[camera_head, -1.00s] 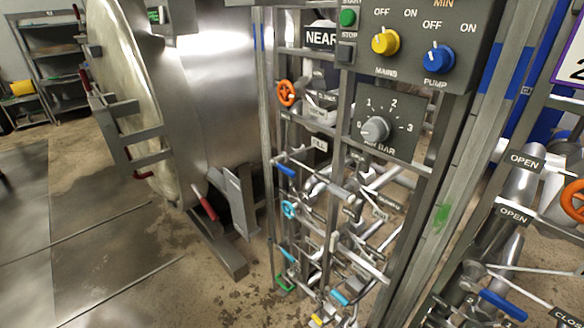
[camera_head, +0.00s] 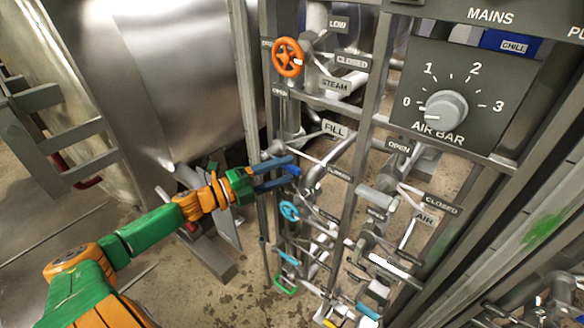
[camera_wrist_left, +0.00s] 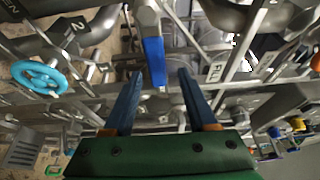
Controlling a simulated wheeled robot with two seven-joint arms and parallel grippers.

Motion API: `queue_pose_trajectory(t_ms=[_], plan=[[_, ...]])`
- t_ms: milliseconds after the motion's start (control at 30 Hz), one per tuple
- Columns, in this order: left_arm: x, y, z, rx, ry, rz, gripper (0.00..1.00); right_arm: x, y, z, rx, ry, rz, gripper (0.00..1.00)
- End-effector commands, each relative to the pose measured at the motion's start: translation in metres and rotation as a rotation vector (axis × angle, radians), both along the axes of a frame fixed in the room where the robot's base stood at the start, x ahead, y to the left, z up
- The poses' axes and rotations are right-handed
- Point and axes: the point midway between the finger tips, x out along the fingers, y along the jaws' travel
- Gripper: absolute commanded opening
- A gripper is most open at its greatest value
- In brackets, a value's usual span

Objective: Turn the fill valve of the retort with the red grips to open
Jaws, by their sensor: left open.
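The fill valve has a blue lever grip (camera_head: 294,171) below the FILL label (camera_head: 335,130), with a CLOSED label (camera_head: 340,172) to its right. My left gripper (camera_head: 291,168) reaches in from the left, open, with its blue fingers at the lever. In the left wrist view, the blue grip (camera_wrist_left: 154,62) lies between the spread fingertips of the left gripper (camera_wrist_left: 160,76), with a gap to each finger. Contact cannot be told. The steel retort (camera_head: 185,75) stands at the left; a red grip (camera_head: 88,183) shows on it. My right gripper is out of view.
An orange steam handwheel (camera_head: 288,57) sits above the lever and a light blue handwheel (camera_head: 289,211) below it. Frame posts and pipes crowd the lever. An AIR BAR dial panel (camera_head: 465,105) is at the right. Open floor lies at the lower left.

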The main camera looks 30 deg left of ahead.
Motion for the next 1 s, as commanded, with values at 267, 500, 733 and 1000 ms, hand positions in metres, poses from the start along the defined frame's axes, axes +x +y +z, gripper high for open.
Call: queue_pose_trajectory(t_ms=[267,500,733,1000], plan=[[0.023,-0.011,0.0,-0.002,0.001,0.003,0.57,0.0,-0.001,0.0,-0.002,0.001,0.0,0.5],[0.025,-0.012,0.0,-0.001,0.003,0.003,0.57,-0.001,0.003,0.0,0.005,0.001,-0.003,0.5],[0.025,-0.012,-0.001,-0.002,0.003,0.003,0.14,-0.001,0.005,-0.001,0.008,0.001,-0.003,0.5],[0.025,-0.012,-0.001,-0.002,0.003,0.003,0.0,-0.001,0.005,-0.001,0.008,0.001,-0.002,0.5]])
